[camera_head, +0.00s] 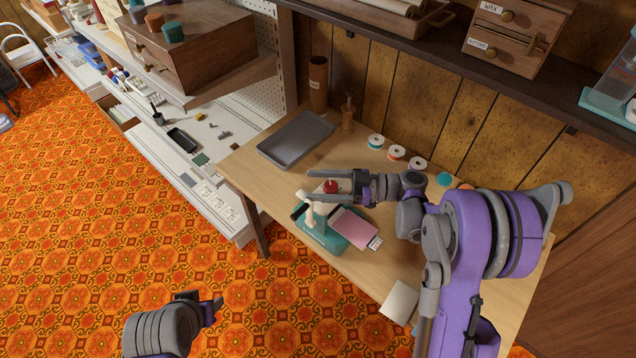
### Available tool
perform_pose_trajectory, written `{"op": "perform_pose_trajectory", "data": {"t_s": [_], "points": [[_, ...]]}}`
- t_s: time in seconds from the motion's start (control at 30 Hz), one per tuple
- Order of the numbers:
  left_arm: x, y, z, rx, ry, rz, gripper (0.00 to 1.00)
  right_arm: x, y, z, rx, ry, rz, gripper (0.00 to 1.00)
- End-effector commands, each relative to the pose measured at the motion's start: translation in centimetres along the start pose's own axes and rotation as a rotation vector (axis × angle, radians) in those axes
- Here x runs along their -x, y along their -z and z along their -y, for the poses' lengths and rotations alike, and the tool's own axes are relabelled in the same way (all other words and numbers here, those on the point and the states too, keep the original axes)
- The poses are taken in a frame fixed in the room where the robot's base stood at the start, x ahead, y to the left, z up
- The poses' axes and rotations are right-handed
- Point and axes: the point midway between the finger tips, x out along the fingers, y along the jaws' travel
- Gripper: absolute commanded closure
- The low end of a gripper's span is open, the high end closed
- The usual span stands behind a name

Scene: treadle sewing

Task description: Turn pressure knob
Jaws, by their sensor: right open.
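A small teal machine (312,234) with a cream upright part stands on the wooden table (285,213). A red knob (331,186) sits at its top. My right gripper (312,188) reaches in from the right with its fingers apart, one on each side of the red knob in this view. I cannot tell whether a finger touches the knob. A pink piece (354,229) lies on the machine's right side. My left gripper (214,305) is low over the carpet, away from the table; its finger opening does not show clearly.
A grey tray (294,139) lies at the table's back left. Several thread spools (396,153) stand along the back. A pale card (399,302) lies near the front right. A dark shelf (430,45) overhangs the back. A white bench (200,150) stands to the left.

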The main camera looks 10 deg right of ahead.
Motion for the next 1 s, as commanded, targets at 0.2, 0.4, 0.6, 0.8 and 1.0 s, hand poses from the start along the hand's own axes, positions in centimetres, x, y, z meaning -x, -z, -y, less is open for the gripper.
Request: {"op": "perform_pose_trajectory", "data": {"t_s": [0.2, 0.4, 0.6, 0.8, 1.0], "points": [[0.01, 0.01, 0.0, 0.0, 0.0, 0.0, 0.5, -0.23, -0.02, 0.01, 0.0, 0.0, 0.0, 0.26], [0.01, 0.01, 0.0, 0.0, 0.0, 0.0, 0.5, -0.21, -0.02, 0.01, 0.0, 0.0, 0.0, 0.47], [0.01, 0.01, 0.0, 0.0, 0.0, 0.0, 0.5, -0.19, -0.01, 0.0, 0.0, 0.0, 0.0, 0.83], [0.01, 0.01, 0.0, 0.0, 0.0, 0.0, 0.5, -0.19, -0.01, 0.0, 0.0, 0.0, 0.0, 1.0], [-0.12, -0.11, 0.0, 0.0, 0.0, 0.001, 0.5, -0.18, -0.03, -0.04, 0.0, -0.022, 0.0, 1.0]]}}
